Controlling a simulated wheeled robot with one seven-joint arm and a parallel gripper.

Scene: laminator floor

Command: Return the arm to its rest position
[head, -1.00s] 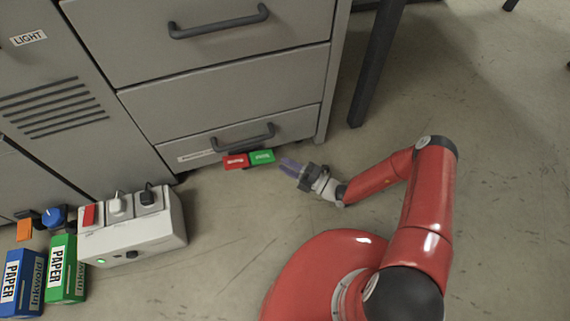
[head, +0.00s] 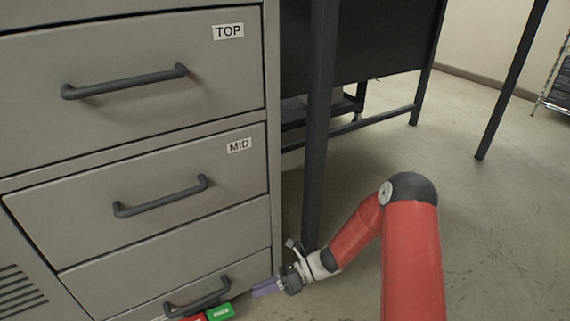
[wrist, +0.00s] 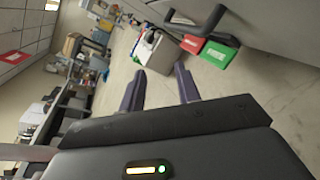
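My red arm reaches low over the floor at the right of the grey drawer cabinet. My gripper (head: 256,290) is near the cabinet's lower right corner, to the right of the bottom drawer's handle (head: 197,300). The wrist view shows its two purple fingers (wrist: 160,71) apart with nothing between them, so it is open and empty. A green box (head: 221,312) and a red box (head: 196,317) sit just below that handle, partly cut off by the frame's lower edge. The green box (wrist: 216,53) and red box (wrist: 191,44) also show in the wrist view, beyond the fingers.
The grey cabinet (head: 120,155) stands close on the left, with drawers labelled TOP and MID looking shut. A dark table leg (head: 318,130) stands just behind my gripper. Open floor (head: 485,230) lies to the right. A wire shelf (head: 558,90) is far right.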

